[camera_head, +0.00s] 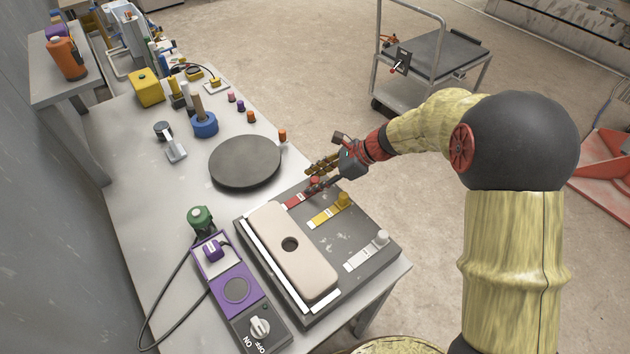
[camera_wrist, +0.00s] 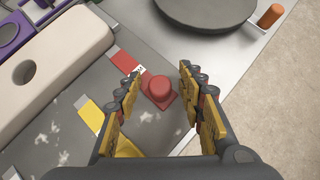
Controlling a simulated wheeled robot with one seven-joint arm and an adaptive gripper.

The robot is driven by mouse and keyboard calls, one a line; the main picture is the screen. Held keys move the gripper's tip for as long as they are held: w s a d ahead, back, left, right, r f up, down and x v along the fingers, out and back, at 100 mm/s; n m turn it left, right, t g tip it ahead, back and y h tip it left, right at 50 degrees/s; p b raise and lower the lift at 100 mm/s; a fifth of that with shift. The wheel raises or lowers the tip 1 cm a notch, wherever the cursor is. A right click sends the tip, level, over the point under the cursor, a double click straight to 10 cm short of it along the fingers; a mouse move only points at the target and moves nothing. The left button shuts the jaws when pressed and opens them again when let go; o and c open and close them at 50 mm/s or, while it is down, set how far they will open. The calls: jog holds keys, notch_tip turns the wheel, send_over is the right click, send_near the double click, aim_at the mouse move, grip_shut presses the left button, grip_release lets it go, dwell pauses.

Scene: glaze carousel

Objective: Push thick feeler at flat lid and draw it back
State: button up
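Three flat feelers with knobs lie on a dark grey plate (camera_head: 320,259): a red feeler (camera_head: 296,200), a yellow feeler (camera_head: 325,215) and a white feeler (camera_head: 361,258). I cannot tell which is thickest. Their tips point at a long beige lid (camera_head: 283,227) with a round hole, lying along the plate's left side. My gripper (camera_head: 318,176) is at the red feeler. In the wrist view my gripper (camera_wrist: 160,86) is open, with the red knob (camera_wrist: 159,88) between its fingers and gaps showing beside it. The red strip (camera_wrist: 124,60) runs toward the lid (camera_wrist: 50,57).
A dark round disc (camera_head: 245,161) lies behind the plate. A purple switch box (camera_head: 236,290) with a cable stands left of it.

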jog(key=shift+s+f, duration=0.1)
jog(key=shift+f, duration=0.05)
grip_shut()
dwell(0.4)
